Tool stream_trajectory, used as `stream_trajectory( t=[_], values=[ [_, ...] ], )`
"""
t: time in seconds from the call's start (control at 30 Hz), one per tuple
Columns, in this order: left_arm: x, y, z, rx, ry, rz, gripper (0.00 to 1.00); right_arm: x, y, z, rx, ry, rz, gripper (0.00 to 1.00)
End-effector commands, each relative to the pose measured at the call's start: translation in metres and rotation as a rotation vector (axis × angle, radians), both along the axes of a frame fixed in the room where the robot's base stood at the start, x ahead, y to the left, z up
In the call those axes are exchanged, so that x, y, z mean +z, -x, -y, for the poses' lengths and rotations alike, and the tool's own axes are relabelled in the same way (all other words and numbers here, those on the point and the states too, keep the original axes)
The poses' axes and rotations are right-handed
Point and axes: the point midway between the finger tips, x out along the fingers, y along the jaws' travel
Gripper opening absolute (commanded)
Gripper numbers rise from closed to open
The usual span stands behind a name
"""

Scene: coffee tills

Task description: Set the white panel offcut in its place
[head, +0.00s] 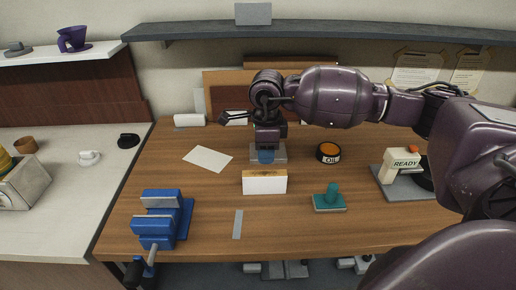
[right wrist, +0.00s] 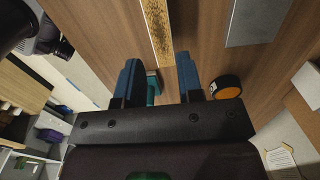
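The white panel offcut (head: 264,186) stands upright on its long edge in the middle of the wooden bench, with a speckled brown top edge. In the right wrist view that edge (right wrist: 158,28) runs up from between the fingers, beyond their tips. My right gripper (head: 266,156) points down behind the offcut in the head view. Its two blue fingers (right wrist: 157,72) are wide apart, with nothing held between them. My left gripper is out of view.
A blue vice (head: 160,218) stands at the front left. A white sheet (head: 208,159), OIL tin (head: 328,153), teal-handled block (head: 329,200) and READY stand (head: 402,165) surround the offcut. A flat grey strip (head: 238,224) lies in front.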

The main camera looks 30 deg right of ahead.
Motion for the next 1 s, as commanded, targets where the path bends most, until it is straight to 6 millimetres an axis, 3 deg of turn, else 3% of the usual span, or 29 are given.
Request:
stream_trajectory(
  t=[0.27,0.73,1.0],
  values=[
    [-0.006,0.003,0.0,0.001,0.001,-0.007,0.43,-0.012,0.001,0.0,0.007,0.002,-0.008,0.34],
    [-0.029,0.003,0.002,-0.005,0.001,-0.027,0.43,-0.066,0.001,0.0,0.006,0.0,-0.012,0.34],
    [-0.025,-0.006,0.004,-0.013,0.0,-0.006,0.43,-0.081,0.001,0.0,0.005,0.0,-0.007,0.34]
  ],
)
